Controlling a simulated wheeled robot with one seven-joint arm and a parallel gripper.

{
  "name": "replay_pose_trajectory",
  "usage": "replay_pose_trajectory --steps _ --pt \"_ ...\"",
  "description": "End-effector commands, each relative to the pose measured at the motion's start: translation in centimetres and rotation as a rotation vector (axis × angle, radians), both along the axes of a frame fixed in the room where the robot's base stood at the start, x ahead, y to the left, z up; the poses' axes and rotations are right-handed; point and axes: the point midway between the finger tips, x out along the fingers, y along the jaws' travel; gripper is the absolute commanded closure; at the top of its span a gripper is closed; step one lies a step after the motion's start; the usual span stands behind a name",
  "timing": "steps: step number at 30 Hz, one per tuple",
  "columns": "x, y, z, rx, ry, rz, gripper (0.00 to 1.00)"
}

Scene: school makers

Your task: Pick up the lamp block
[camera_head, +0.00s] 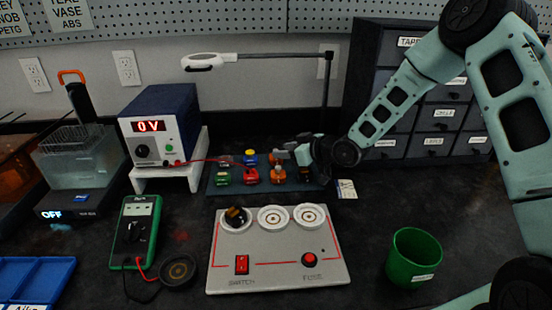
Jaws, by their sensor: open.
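A dark tray (214,189) behind the switch board holds several small coloured blocks. They include a green block (222,179), a red block (251,176), a blue block with a yellow base (250,157) and an orange block (278,175). I cannot tell from their shapes which one is the lamp block. My gripper (297,153) is open at the tray's right end, close over the blocks there. It partly hides a dark block (306,174). I cannot tell whether its fingers touch anything.
The grey switch board (275,245) has three white round sockets; the left one holds a black and yellow piece (236,215). A green cup (413,258) stands right, a multimeter (136,232) left. A lamp arm (270,57) spans above the tray. Drawers (440,118) stand behind my arm.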

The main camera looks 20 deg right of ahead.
Motion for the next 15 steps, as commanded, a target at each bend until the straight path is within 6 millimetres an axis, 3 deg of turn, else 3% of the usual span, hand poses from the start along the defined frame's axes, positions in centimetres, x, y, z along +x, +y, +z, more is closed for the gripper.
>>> replay_pose_trajectory --steps 11,15 --pt "0.98 0.83 -0.53 0.000 0.000 0.001 0.59" --pt "0.96 0.82 -0.52 0.000 0.000 0.001 0.95"
